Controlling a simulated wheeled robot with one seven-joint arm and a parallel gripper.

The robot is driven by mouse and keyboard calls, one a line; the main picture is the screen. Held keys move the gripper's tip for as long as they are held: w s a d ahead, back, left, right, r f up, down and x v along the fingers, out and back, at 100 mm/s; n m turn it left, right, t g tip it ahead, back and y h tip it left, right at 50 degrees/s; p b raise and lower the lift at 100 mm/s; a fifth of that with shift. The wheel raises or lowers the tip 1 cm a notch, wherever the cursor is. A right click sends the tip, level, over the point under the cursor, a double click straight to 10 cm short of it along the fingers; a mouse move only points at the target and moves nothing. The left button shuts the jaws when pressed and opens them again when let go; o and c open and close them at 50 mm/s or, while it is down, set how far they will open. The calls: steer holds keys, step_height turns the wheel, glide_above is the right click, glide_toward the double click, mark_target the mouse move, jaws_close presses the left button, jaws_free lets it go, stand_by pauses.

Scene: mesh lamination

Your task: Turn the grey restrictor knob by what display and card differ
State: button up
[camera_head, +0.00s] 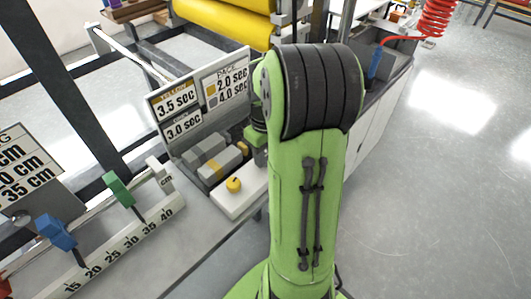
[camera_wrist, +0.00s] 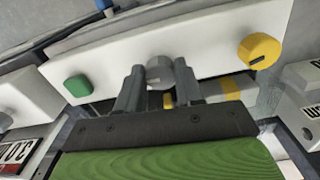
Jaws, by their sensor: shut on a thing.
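The grey restrictor knob (camera_wrist: 157,64) sits on the front of a white panel (camera_wrist: 205,42), between a green knob (camera_wrist: 78,86) and a yellow knob (camera_wrist: 261,50). In the wrist view my gripper (camera_wrist: 160,74) has one finger on each side of the grey knob and is shut on it. In the head view my arm hides the grey and green knobs; the yellow knob (camera_head: 233,184) shows. The display (camera_head: 177,108) reads 3.5 sec under a yellow label and 3.0 sec below, its label too small to read surely. The card (camera_head: 226,82), headed PACE, reads 2.0 sec by a yellow patch and 4.0 sec beneath.
Grey blocks (camera_head: 206,150), one with a yellow band, stand behind the panel. At the left are a scale rail (camera_head: 120,245) with blue and green sliders and a centimetre sign (camera_head: 30,165). A yellow roller (camera_head: 230,25) is at the back. Open floor lies right.

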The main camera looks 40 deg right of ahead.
steer(key=shift+m, duration=0.4)
steer(key=m+p, duration=0.1)
steer(key=m, duration=0.3)
steer(key=shift+a+r+m, duration=0.1)
steer(key=shift+a+m, duration=0.05)
steer(key=shift+m, duration=0.15)
steer(key=m+p, duration=0.1)
steer(key=m, duration=0.4)
steer(key=shift+w, duration=0.1)
stand_by(0.4)
steer(key=o, duration=1)
steer(key=shift+o, duration=0.2)
step_height(320, 180, up, 16)
steer(key=p, duration=0.5)
